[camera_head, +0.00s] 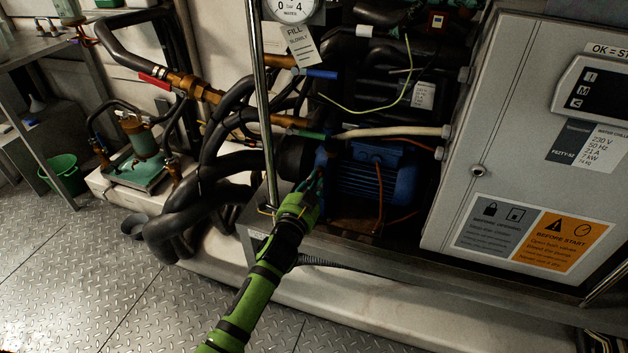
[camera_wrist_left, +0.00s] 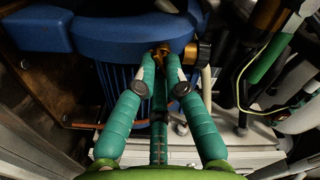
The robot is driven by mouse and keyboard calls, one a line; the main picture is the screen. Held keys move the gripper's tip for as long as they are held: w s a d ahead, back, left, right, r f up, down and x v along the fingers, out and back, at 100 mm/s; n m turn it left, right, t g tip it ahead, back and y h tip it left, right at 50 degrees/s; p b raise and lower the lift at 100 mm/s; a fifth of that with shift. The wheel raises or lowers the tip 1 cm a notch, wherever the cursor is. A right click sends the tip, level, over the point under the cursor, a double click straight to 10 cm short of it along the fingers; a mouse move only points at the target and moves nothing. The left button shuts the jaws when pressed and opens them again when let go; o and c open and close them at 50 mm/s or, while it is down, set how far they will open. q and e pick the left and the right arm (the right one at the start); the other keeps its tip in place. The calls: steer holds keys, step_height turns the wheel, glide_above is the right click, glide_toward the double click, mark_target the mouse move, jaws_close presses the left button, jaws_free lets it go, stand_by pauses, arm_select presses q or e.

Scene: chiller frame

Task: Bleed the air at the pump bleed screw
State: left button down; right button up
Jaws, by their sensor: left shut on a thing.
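The blue pump (camera_head: 368,186) sits low in the frame, left of the grey cabinet. My left gripper (camera_head: 319,180) reaches its near left side from below. In the left wrist view, the blue pump body (camera_wrist_left: 115,34) fills the top. The small brass bleed screw (camera_wrist_left: 161,51) shows at its lower edge, right between the green fingertips of my left gripper (camera_wrist_left: 160,63). The fingers are shut on it, and their tips partly cover it. In the head view the screw is hidden by the gripper. My right gripper is in neither view.
A grey cabinet (camera_head: 500,130) stands close on the right. A vertical metal post (camera_head: 262,100) stands just left of my gripper. Black hoses (camera_head: 205,180) crowd the left. A green bucket (camera_head: 64,176) stands on the floor, which is open at lower left.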

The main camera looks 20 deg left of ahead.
arm_select(q)
steer(key=shift+n+p, duration=0.7)
steer(key=shift+n, duration=1.4)
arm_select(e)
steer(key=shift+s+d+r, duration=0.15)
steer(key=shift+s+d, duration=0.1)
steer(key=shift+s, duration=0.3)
arm_select(q)
steer(key=c, duration=1.3)
jaws_free()
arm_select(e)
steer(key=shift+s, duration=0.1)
arm_select(q)
steer(key=s, duration=1.2)
steer(key=shift+a, duration=0.2)
